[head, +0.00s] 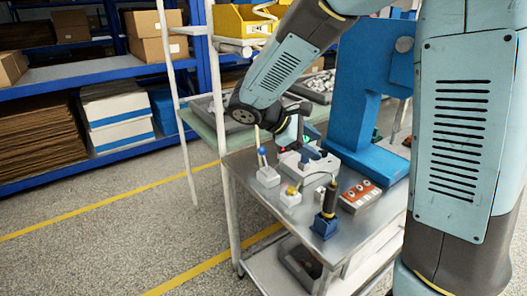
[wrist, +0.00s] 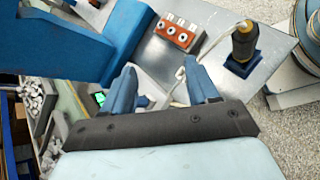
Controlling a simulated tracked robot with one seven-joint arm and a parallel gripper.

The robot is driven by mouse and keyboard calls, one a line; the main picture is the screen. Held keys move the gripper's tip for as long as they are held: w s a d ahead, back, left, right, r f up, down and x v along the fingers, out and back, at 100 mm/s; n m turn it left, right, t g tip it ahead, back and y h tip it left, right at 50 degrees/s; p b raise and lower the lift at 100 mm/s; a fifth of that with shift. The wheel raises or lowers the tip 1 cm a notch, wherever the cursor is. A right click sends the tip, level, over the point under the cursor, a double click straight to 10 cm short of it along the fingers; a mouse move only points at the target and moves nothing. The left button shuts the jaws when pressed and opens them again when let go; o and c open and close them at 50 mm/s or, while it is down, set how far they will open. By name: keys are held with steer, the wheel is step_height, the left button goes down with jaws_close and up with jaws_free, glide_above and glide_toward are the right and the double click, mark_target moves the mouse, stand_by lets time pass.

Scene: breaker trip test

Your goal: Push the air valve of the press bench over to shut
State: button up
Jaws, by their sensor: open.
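The steel press bench (head: 240,172) carries two small pale blocks with levers, one blue-knobbed (head: 262,158) and one yellow-knobbed (head: 291,190). I cannot tell for certain which lever is the air valve. My gripper (head: 308,150) is over the bench, pointing down, by a pale device with a red light. In the wrist view my gripper (wrist: 162,68) has its two blue fingers apart, with nothing clearly held between them. A thin bent grey rod or cable (wrist: 181,80) shows near the right finger; contact cannot be told. The blue-knobbed lever is not clearly made out there.
The blue press frame (head: 352,110) stands at the bench's back. An orange button box (head: 360,195) and a black-handled tool in a blue holder (head: 325,222) are on the right. A green screen (wrist: 99,99) shows left of the fingers. Floor left of the bench is clear.

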steer(key=w+a+f+n+t+h, duration=0.3)
steer(key=w+a+f+n+t, duration=0.15)
steer(key=a, duration=0.55)
steer(key=n+t, duration=0.6)
steer(key=n, duration=0.1)
glide_toward(262, 150)
steer(key=x, duration=0.7)
steer(key=w+f+x, duration=0.1)
steer(key=x, duration=0.3)
steer(key=shift+a, duration=0.35)
jaws_close()
